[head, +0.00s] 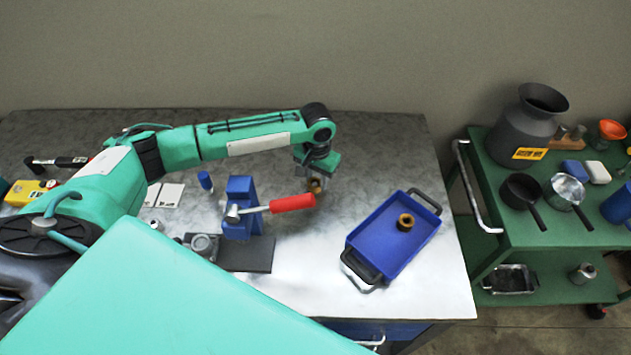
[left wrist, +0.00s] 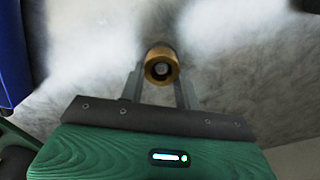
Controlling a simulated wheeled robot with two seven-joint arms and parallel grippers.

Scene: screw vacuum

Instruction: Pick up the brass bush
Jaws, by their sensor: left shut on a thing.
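A brass bush (head: 316,186) is between the fingers of my left gripper (head: 316,180), over the table behind the red-handled tool. In the left wrist view the brass bush (left wrist: 162,66) shows end-on, a golden ring with a dark centre, at the tips of the left gripper (left wrist: 162,80). The gripper is shut on it. I cannot tell whether the bush touches the table or is lifted. A second brass bush (head: 405,222) sits in the blue tray (head: 385,240). My right gripper is not in view.
A tool with a red handle (head: 293,203) lies across a blue stand (head: 240,207) just in front of the left gripper. White cards (head: 169,195) and a small blue item (head: 205,181) lie left. A green cart (head: 520,235) stands right. Table between gripper and tray is clear.

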